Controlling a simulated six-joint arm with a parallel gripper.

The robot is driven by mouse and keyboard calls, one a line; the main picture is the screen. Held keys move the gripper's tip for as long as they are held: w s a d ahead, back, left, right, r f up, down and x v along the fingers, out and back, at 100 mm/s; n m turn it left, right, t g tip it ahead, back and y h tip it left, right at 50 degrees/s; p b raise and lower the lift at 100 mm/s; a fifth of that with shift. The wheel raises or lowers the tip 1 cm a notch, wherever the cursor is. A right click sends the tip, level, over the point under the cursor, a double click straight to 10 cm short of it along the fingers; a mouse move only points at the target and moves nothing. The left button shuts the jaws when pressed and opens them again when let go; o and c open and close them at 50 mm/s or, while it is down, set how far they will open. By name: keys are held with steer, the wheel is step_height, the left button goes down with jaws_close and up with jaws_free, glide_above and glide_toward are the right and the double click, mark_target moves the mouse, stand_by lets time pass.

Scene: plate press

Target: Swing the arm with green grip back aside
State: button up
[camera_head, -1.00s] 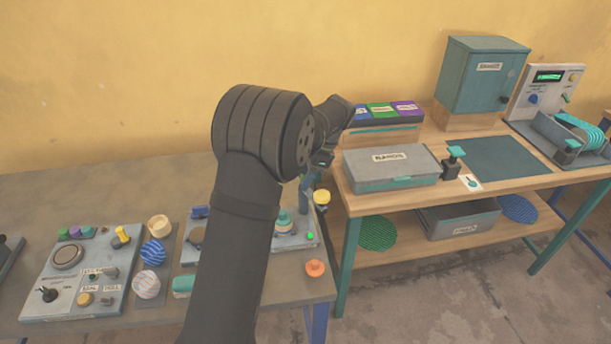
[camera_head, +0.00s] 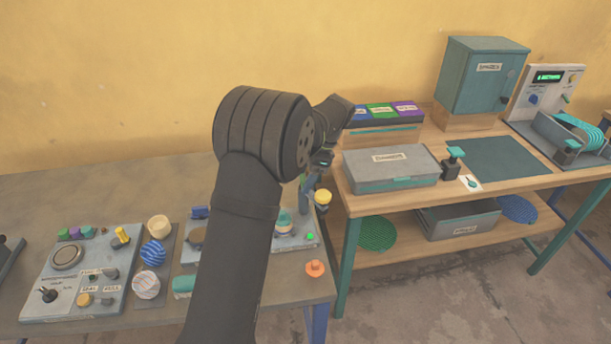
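The grey plate press (camera_head: 298,241) stands on the left bench, its middle hidden behind my arm. A teal-green rounded piece (camera_head: 183,286) shows at its front left and may be the green grip; the swing arm it would belong to is not clearly visible. A teal stepped piece (camera_head: 284,221) sits on the press to the right of my arm. My gripper (camera_head: 318,170) is small and partly hidden beyond my wrist, above the right back of the press, close to a grey post with a yellow knob (camera_head: 323,197). I cannot tell whether its fingers are open or touching anything.
An orange knob (camera_head: 315,268) is at the bench's right front. The wooden table (camera_head: 455,202) at right bears a grey box (camera_head: 390,170), a stamp (camera_head: 453,163) and a teal cabinet (camera_head: 484,75).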

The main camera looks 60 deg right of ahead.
steer(key=v, duration=1.7)
steer(key=shift+s+r, duration=0.15)
steer(key=shift+s, duration=0.05)
steer(key=x, duration=1.7)
steer(key=shift+w+f, duration=0.2)
